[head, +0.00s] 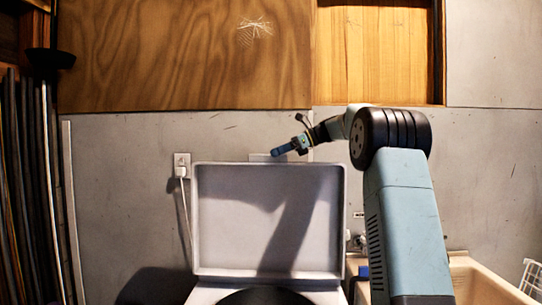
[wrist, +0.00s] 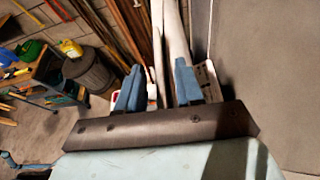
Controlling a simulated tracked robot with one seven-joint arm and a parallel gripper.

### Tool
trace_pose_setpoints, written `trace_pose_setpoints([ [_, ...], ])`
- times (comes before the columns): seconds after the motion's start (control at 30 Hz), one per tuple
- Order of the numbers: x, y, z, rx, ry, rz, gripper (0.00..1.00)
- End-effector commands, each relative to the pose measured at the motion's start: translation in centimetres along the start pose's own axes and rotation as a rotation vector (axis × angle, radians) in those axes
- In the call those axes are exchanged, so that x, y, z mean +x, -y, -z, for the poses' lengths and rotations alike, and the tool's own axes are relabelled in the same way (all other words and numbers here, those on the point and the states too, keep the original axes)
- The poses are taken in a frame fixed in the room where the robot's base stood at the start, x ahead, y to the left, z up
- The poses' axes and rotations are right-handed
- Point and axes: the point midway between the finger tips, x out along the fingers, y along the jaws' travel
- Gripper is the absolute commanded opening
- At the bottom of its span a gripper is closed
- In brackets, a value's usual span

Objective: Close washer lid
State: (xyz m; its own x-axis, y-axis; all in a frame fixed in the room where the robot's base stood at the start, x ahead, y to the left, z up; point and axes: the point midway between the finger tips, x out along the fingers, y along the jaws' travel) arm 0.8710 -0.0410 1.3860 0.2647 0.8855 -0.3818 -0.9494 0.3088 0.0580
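The washer lid (head: 235,225) stands upright and open in the head view, its pale inner face toward me. The washer top (head: 205,295) shows below it, with a dark round opening (head: 265,297) cut off by the frame's bottom edge. My gripper (head: 280,150) is just above the lid's top edge in the head view, pointing left, with no clear contact with the lid. In the wrist view, its two blue fingers (wrist: 158,88) stand apart with nothing seen held between them. The lid cannot be made out for certain in the wrist view.
A wall outlet (head: 182,160) with a white cord is left of the lid. A pale sink (head: 485,280) is at the right behind my arm. Dark boards (head: 25,190) lean at the far left. The wrist view shows a dark bin (wrist: 90,72) and a cluttered bench (wrist: 45,75).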

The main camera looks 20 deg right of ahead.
Motion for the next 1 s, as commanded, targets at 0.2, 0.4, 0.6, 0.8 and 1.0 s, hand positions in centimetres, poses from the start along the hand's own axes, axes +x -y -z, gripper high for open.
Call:
trace_pose_setpoints([
  [0.2,2.2,0.0,0.0,0.0,0.0,-0.001,0.36],
  [0.4,2.8,0.0,0.0,0.0,0.0,0.0,0.36],
  [0.6,2.8,0.0,0.0,-0.001,0.0,0.0,0.36],
  [0.8,2.8,0.0,-0.1,-0.001,0.0,0.0,0.17],
  [1.0,2.8,0.0,-0.1,-0.001,0.0,-0.001,0.0],
])
